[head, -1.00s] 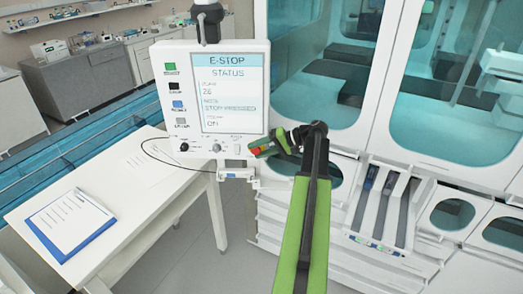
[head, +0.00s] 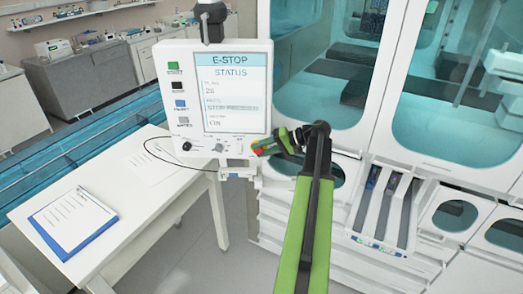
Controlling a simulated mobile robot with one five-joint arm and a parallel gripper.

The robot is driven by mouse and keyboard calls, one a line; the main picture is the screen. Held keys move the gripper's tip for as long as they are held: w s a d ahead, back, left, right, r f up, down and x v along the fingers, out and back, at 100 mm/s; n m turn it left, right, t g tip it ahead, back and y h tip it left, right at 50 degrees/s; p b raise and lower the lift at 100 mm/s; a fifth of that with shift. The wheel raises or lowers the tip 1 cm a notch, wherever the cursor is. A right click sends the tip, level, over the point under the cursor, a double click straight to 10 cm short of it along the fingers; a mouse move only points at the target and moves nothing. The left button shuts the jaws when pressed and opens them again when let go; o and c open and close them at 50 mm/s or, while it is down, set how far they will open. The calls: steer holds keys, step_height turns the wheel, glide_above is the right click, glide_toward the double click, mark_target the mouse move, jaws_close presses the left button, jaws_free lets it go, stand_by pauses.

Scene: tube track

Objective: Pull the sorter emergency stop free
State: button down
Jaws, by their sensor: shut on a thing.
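The white control panel (head: 170,104) stands on a post left of my arm. Its screen (head: 235,82) reads "E-STOP STATUS", with a line below that appears to say stop pressed. The emergency stop (head: 257,148) shows as a small red patch at the panel's lower right, mostly hidden by my gripper. My gripper (head: 261,147) reaches in from the right and is shut on the emergency stop, right at the panel face. The exact hold of the fingers is too small to see.
Colored buttons run down the panel's left side, and a grey knob (head: 219,147) sits left of my gripper. A white table (head: 130,226) with a clipboard (head: 72,222) stands at left. A large glass-fronted machine (head: 395,70) stands close behind and right of my arm.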

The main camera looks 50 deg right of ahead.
steer(key=shift+s+a, duration=0.25)
steer(key=c, duration=0.9)
jaws_free()
